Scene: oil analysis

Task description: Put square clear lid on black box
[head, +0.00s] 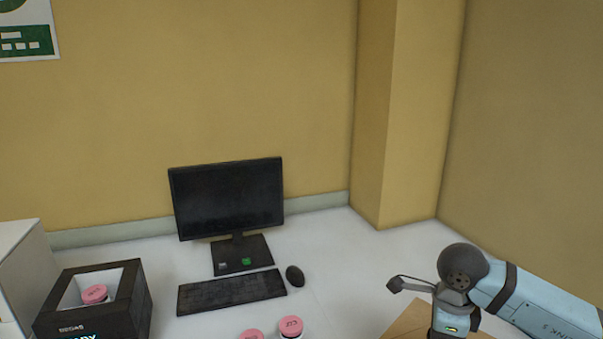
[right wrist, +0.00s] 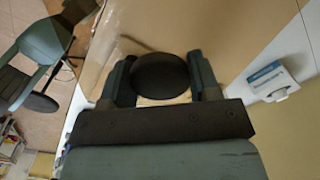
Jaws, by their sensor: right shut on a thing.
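The black box (head: 140,300) stands at the lower left of the head view. Its top is open, and a pink-capped container (head: 95,294) is inside. In the right wrist view my right gripper (right wrist: 162,77) is shut on a dark round knob (right wrist: 162,70) between its fingers. A flat tan panel (right wrist: 225,30) lies behind the knob; I cannot tell for sure whether it is the square clear lid. In the head view my right arm is at the lower right, away from the box, its fingers not seen there. My left gripper is not in view.
A monitor (head: 228,200), keyboard (head: 230,292) and mouse (head: 294,276) stand mid-table. Pink-capped containers (head: 290,328) are at the front edge. A tan flat thing (head: 408,322) is by my right arm. A white cabinet (head: 25,270) is left of the box. The right table area (head: 370,265) is clear.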

